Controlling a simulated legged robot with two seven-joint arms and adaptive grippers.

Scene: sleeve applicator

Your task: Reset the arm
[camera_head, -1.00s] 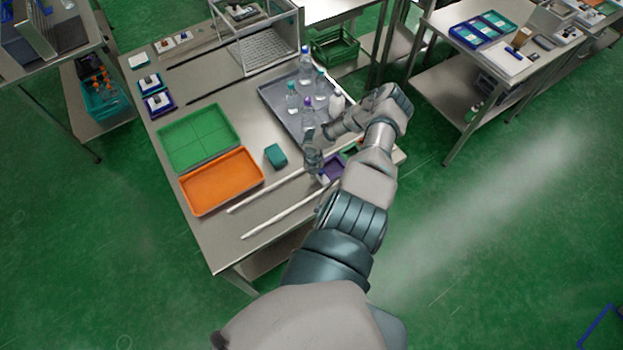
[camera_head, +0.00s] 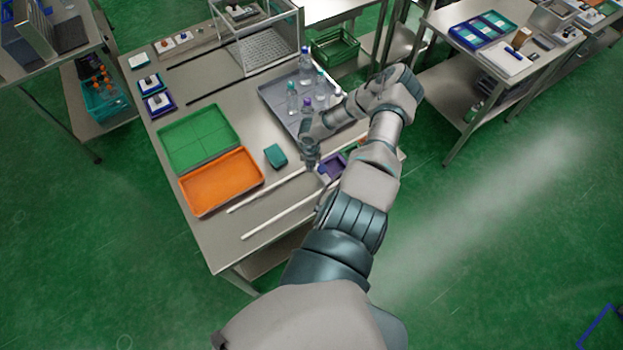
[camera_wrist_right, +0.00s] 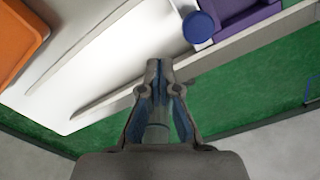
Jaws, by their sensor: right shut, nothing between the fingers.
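My right arm reaches over the table (camera_head: 222,238) from the bottom of the head view and bends back to the left at the wrist. My right gripper (camera_head: 313,168) points down near the table's right side, beside a small purple tray (camera_head: 332,166). In the right wrist view the gripper (camera_wrist_right: 158,66) has its fingertips together, with nothing held. The purple tray (camera_wrist_right: 235,18) and a round blue piece (camera_wrist_right: 198,27) lie beyond the fingertips. My left gripper is not in view.
A grey tray (camera_head: 268,98) with several clear bottles stands behind the gripper, partly hidden by my arm. Two white rails (camera_head: 268,190) lie in front. A green tray (camera_head: 198,138), an orange tray (camera_head: 222,181) and a teal block (camera_head: 276,156) are to the left. A clear box (camera_head: 255,40) stands behind.

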